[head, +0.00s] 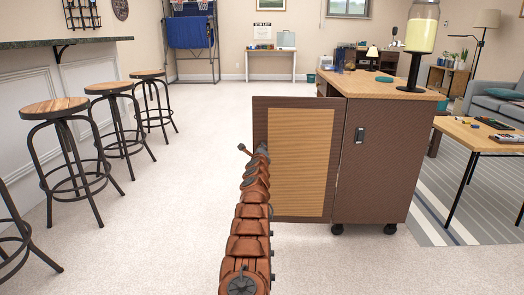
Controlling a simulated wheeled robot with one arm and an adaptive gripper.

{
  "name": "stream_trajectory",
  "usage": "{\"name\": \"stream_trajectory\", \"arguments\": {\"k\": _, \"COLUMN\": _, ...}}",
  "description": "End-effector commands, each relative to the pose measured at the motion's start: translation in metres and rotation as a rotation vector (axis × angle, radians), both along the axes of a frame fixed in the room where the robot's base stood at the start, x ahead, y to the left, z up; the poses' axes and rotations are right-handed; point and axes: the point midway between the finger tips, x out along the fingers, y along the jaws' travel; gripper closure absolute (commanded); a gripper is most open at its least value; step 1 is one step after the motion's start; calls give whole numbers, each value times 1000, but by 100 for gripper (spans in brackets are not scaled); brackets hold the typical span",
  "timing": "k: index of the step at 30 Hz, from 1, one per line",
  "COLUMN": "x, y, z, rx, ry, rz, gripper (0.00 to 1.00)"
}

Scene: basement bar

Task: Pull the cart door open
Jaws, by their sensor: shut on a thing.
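The cart (375,165) is a brown wooden cabinet on black casters, right of centre. Its door (300,150), a dark-framed panel with a lighter wood inset, stands out to the left from the cart's left side, swung open. A narrow gap shows between door and cart body. My arm reaches forward from the bottom of the view. My gripper (262,151) is at the door's left part, around mid-height, shut on the door. Its fingertips and any handle there are mostly hidden by my own arm.
Several bar stools (62,140) line the bar counter (55,43) on the left. A drink dispenser (420,38) stands on the cart top. A low table (485,133) and a grey sofa (500,100) are on the right. The pale floor left of the door is clear.

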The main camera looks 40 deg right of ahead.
Motion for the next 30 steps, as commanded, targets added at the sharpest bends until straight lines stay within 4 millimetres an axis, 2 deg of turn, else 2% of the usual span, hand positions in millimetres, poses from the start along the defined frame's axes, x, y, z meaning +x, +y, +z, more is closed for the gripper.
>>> {"name": "stream_trajectory", "arguments": {"k": 4, "x": -3, "y": -4, "z": -1, "rx": 1, "ry": 1, "rz": -7, "gripper": 100}}
{"name": "stream_trajectory", "arguments": {"k": 5, "x": -3, "y": -4, "z": -1, "rx": 1, "ry": 1, "rz": -7, "gripper": 70}}
{"name": "stream_trajectory", "arguments": {"k": 11, "x": -2, "y": -2, "z": -1, "rx": 0, "ry": 0, "rz": -4, "gripper": 49}}
{"name": "stream_trajectory", "arguments": {"k": 30, "x": -6, "y": 5, "z": -2, "rx": 2, "ry": 1, "rz": -2, "gripper": 48}}
